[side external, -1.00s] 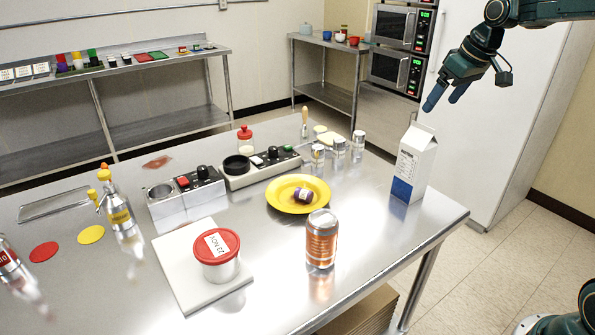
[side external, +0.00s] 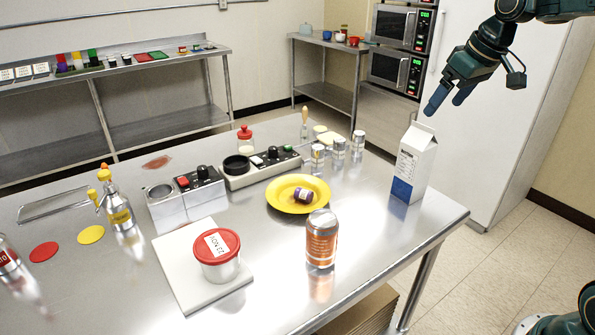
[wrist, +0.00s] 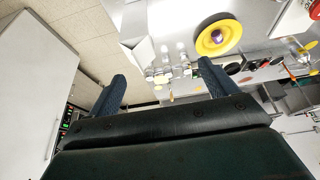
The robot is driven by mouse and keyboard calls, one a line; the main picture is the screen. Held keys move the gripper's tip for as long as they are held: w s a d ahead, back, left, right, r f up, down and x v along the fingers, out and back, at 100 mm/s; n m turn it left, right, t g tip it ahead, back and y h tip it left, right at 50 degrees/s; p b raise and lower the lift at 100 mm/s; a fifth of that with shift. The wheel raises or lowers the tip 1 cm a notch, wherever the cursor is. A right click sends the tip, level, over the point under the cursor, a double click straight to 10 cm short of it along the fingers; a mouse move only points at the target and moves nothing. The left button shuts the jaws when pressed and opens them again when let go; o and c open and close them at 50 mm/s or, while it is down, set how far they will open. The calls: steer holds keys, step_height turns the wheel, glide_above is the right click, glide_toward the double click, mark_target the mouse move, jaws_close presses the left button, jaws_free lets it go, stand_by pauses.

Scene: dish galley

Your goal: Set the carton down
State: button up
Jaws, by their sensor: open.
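The carton (side external: 411,168), white with a blue lower part and a gabled top, stands upright on the steel table (side external: 350,290) near its right edge. In the wrist view the carton (wrist: 140,50) shows beyond the fingers, toward the upper left. My gripper (side external: 447,98) is above the carton, to its upper right in the side view, and apart from it. Its two blue fingers are spread with nothing between them; the wrist view also shows the open gripper (wrist: 160,85) empty.
A yellow plate (side external: 283,205) with a small purple-labelled jar (side external: 304,194) lies left of the carton. An orange can (side external: 321,240) stands in front. Several small metal shakers (side external: 339,147) stand behind. Bare tabletop surrounds the carton's base.

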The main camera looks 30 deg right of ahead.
steer(key=s+a+f, duration=0.1)
steer(key=s+a, duration=0.3)
steer(key=s, duration=0.3)
steer(key=s+a+f, duration=0.2)
steer(key=s+a, duration=0.2)
steer(key=s, duration=0.3)
steer(key=s+a+f+t, duration=0.1)
steer(key=s+a, duration=0.3)
steer(key=s, duration=0.3)
steer(key=shift+s+a+f, duration=0.15)
steer(key=shift+s+a, duration=0.05)
